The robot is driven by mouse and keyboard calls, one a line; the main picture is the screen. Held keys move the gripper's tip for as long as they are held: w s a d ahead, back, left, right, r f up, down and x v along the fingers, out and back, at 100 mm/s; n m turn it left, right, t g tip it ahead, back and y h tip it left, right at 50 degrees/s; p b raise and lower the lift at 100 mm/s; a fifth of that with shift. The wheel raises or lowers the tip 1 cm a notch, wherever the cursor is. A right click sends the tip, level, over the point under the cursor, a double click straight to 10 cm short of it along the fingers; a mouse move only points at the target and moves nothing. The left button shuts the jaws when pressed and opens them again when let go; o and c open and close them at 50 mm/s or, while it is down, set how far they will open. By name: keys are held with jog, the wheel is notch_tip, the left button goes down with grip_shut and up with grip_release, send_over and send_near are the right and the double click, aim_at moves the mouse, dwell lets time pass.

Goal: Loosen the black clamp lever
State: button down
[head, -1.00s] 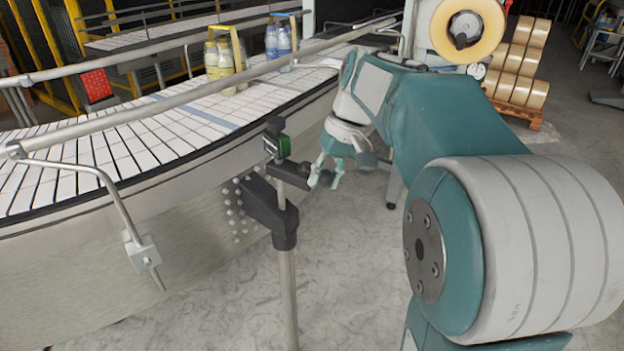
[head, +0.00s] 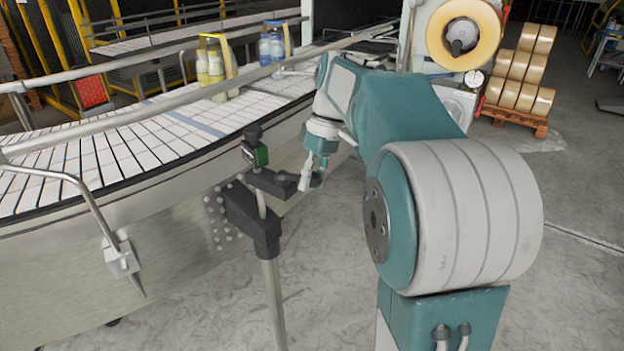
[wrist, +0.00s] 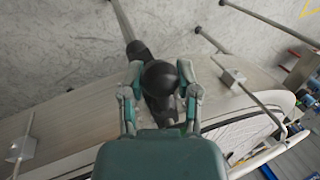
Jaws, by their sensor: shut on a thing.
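The black clamp lever (head: 272,183) sticks out to the right from a metal post (head: 273,300) beside the conveyor. My gripper (head: 309,181) is at the lever's outer end, its fingers on it. In the wrist view, a round black knob (wrist: 160,78) sits between the two fingers of my gripper (wrist: 161,72), one on each side. My gripper is shut on this end of the lever. The fingers and knob hide part of the lever behind them.
A black bracket (head: 252,220) on the post and a small green-faced device (head: 255,152) are close to the lever. The conveyor (head: 110,150) with its rail runs behind, carrying bottle packs (head: 212,66). Bare floor (head: 330,260) lies to the right of the post.

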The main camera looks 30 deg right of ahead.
jog(key=shift+c, duration=1.5)
grip_release()
jog(key=shift+w, duration=0.1)
jog(key=shift+d, duration=0.1)
jog(key=v, duration=1.1)
jog(key=shift+r, duration=0.4)
jog(key=shift+w, duration=0.1)
